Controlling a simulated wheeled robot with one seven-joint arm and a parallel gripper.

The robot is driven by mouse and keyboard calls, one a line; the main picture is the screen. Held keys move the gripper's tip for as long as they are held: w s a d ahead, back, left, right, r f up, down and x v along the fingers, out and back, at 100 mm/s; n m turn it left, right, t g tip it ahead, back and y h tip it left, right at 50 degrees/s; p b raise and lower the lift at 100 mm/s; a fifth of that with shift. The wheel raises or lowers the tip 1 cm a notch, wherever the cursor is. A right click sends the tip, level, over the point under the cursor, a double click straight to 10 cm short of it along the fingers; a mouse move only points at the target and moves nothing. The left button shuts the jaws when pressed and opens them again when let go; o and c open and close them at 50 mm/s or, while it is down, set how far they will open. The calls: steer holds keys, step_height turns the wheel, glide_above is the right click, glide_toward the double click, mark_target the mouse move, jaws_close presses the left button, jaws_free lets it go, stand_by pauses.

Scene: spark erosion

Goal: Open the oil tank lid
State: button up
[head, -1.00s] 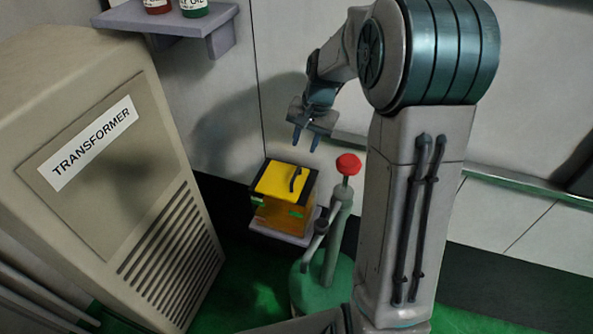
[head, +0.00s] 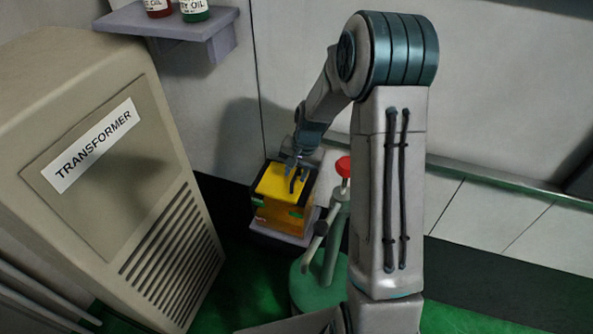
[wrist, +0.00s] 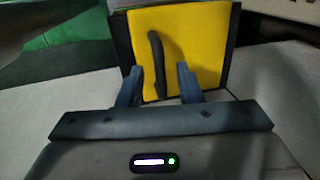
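The oil tank (head: 280,218) is a small amber box with black edges, standing on a grey stand near the wall. Its lid (head: 273,184) is yellow and looks shut, with a dark curved handle on top. In the wrist view the yellow lid (wrist: 195,40) fills the upper middle, and the black handle (wrist: 157,60) runs along it. My gripper (head: 297,176) is just above the lid by the handle. In the wrist view my gripper (wrist: 161,82) has its two blue fingers apart, with the near end of the handle between them. No firm contact shows.
A green drum with a pipe and a red knob (head: 343,166) stands close right of the tank. A big beige transformer cabinet (head: 120,170) stands to the left. A shelf (head: 180,28) with oil bottles is on the wall above.

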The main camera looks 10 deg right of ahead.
jaws_close()
steer(key=shift+r, duration=0.15)
